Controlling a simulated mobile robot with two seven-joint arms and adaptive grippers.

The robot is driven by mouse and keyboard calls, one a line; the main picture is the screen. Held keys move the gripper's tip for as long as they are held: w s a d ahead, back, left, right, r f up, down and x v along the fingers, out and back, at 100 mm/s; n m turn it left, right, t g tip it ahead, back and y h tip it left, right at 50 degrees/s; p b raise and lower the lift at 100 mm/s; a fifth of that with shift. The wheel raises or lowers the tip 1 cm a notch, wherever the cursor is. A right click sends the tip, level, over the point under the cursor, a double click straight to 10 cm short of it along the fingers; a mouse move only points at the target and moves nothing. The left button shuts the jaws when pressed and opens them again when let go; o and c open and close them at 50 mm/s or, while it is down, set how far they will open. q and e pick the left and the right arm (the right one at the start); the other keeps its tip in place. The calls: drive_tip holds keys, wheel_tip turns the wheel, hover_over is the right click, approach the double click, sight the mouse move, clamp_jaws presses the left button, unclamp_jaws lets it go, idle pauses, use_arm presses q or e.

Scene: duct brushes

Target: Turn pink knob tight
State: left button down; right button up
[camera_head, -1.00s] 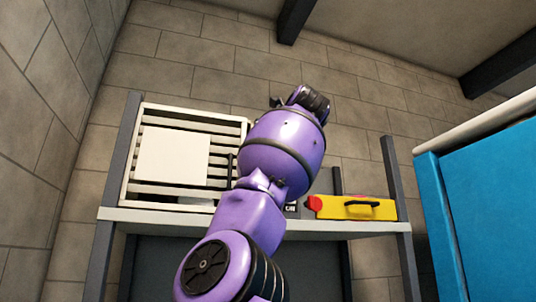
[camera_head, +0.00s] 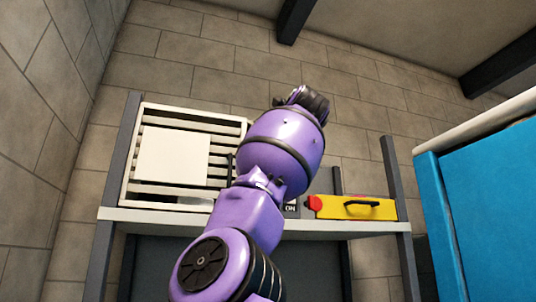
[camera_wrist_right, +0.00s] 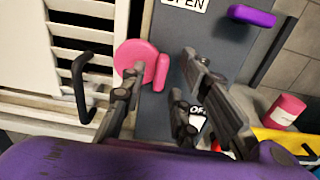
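The pink knob (camera_wrist_right: 133,57) shows in the right wrist view as a round disc with a raised pink bar (camera_wrist_right: 161,73) at its right side. It is on a dark grey panel beside a white slatted frame. My right gripper (camera_wrist_right: 164,65) is open, its two dark fingers pointing at the panel. The left finger overlaps the disc, and the pink bar shows between the fingers. I cannot tell whether they touch. In the head view my purple arm hides the knob and most of the panel. My left gripper is in neither current view.
A purple handle (camera_wrist_right: 251,16) and an OPEN label are on the panel. A white slatted unit (camera_head: 223,132) and a yellow case (camera_head: 362,208) with a red end stand on the shelf (camera_head: 330,226). A blue cabinet (camera_head: 490,205) stands at right.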

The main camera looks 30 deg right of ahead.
drive_tip(key=shift+s+r, duration=0.1)
drive_tip(key=v, duration=1.2)
idle(0.4)
